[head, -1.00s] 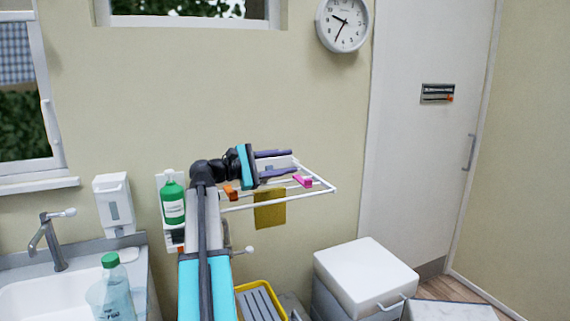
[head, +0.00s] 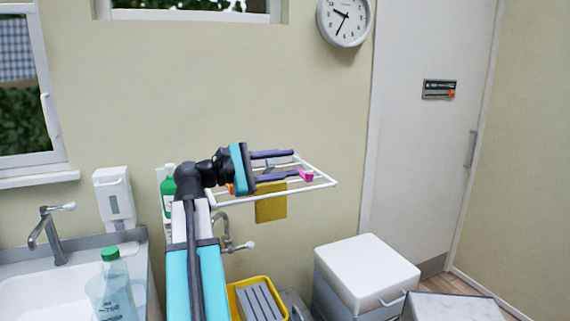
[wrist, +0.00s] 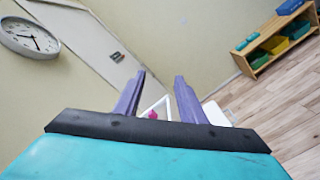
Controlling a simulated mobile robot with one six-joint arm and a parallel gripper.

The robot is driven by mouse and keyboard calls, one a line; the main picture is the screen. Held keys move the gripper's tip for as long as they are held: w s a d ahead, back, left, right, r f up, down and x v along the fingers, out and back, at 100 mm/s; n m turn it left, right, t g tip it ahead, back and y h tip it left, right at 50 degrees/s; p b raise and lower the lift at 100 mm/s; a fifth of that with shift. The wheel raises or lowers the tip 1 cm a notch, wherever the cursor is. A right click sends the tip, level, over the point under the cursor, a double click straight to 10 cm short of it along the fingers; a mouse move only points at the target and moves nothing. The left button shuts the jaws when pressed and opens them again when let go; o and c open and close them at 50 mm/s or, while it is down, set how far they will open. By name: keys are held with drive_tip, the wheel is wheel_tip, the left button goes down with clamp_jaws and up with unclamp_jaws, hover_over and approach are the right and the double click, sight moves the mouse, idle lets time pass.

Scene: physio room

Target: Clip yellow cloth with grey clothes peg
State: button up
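The yellow cloth (head: 271,208) hangs over the front rail of a white wall rack (head: 318,184) in the head view. My gripper (head: 294,163) is above the rack and the cloth, pointing right. Its two purple fingers are apart, and the wrist view shows nothing held between the fingertips (wrist: 160,78). A small grey shape (head: 268,168) shows between the fingers in the head view; I cannot tell if it is the grey clothes peg. No grey peg is clear in the wrist view.
A pink peg (head: 306,175) is on the rack, also visible in the wrist view (wrist: 152,115). An orange peg (head: 230,188) is partly hidden by my arm. A green bottle (head: 168,190) stands left of my arm. A yellow tray (head: 268,283) and white-lidded bin (head: 367,265) are below.

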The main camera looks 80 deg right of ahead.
drive_tip(key=shift+a, duration=0.5)
drive_tip(key=shift+c, duration=0.3)
